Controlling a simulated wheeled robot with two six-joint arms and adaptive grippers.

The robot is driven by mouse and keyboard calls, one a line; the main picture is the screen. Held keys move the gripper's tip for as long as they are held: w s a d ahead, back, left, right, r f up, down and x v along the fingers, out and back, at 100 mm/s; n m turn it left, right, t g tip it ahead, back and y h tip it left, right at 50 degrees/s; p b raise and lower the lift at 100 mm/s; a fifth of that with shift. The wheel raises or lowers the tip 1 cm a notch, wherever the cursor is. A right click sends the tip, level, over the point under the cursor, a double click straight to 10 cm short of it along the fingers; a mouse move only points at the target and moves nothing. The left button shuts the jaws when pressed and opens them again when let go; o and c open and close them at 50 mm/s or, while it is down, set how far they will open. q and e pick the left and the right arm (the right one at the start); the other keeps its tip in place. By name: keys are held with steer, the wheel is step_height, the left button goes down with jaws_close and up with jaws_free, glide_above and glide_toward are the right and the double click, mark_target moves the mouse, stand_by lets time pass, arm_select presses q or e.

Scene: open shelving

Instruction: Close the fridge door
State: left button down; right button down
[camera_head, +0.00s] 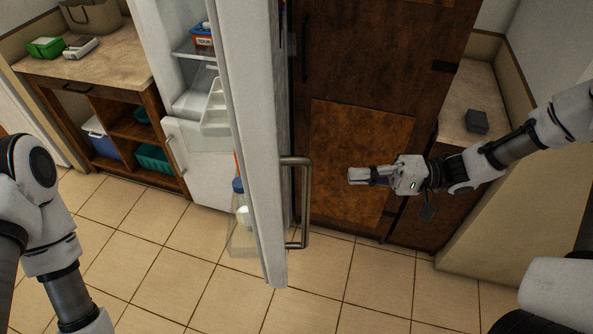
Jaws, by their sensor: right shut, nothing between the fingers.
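The white fridge door (250,122) stands open, seen nearly edge-on in the middle of the view. Its metal handle (306,205) is on the right side of the door. Door shelves and a bottle with a blue cap (240,225) show on its left side. The fridge interior (190,70) is visible behind it at the left. My right gripper (352,175) is shut and empty, to the right of the handle and apart from it, pointing left. My left arm is at the left edge; its gripper is outside the view.
A wooden counter (115,62) with a green box (46,47) and a bag stands at the left, with bins below. A brown wooden cabinet (365,70) is behind my right gripper. A counter with a dark block (477,121) is at the right. The tiled floor (215,300) is clear in front.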

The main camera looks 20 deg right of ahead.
steer(key=p+x, duration=0.1)
steer(key=x, duration=1.1)
steer(key=shift+a, duration=0.35)
steer(key=shift+a, duration=0.1)
